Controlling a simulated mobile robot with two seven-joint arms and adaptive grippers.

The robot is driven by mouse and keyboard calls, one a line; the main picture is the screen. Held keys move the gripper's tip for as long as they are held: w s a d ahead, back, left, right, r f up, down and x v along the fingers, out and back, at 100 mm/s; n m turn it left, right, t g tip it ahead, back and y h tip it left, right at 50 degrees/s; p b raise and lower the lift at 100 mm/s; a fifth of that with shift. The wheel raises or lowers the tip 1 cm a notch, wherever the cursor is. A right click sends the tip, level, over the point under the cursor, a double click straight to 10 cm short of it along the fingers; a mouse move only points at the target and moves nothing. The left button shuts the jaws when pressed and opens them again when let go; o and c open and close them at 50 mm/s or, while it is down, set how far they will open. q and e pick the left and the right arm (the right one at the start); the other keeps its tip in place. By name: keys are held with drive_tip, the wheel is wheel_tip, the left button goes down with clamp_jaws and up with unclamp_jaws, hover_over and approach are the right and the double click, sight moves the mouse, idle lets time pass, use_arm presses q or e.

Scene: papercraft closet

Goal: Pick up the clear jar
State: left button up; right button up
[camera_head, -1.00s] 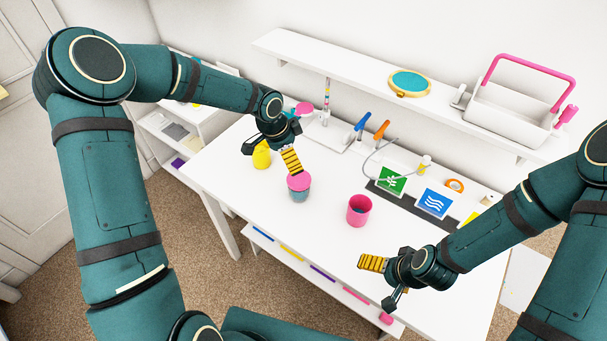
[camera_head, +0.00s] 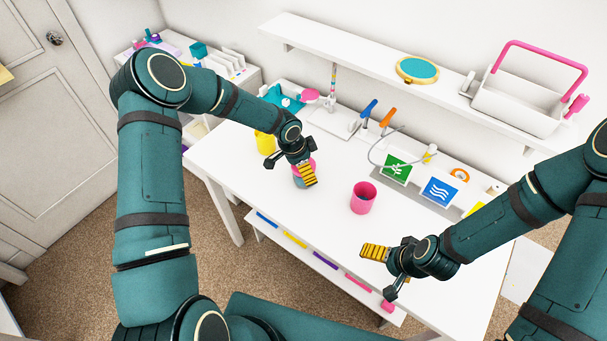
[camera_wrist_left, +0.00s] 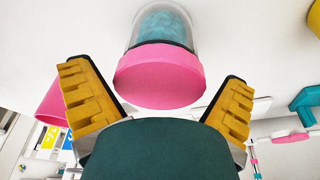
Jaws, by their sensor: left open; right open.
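The clear jar (camera_head: 299,184) stands on the white table (camera_head: 330,230), partly hidden by my left gripper in the head view. In the left wrist view the jar (camera_wrist_left: 162,24) has clear walls, teal contents and a pink lid (camera_wrist_left: 160,76). My left gripper (camera_head: 306,174) is open at the jar. In the left wrist view its yellow-padded fingers (camera_wrist_left: 157,78) are spread on either side of the lid, with gaps showing. My right gripper (camera_head: 382,273) is open and empty above the table's front right part.
A pink cup (camera_head: 363,198) stands right of the jar, and a yellow container (camera_head: 265,143) stands behind it to the left. Green and blue cards (camera_head: 395,168) stand farther back. A wall shelf (camera_head: 360,60) holds a hoop and a white caddy. The table's front middle is clear.

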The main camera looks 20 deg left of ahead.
use_arm(q)
drive_tip(key=shift+d+f, duration=0.15)
drive_tip(key=shift+f, duration=0.35)
drive_tip(key=c, duration=1.2)
drive_tip(key=shift+r, duration=0.1)
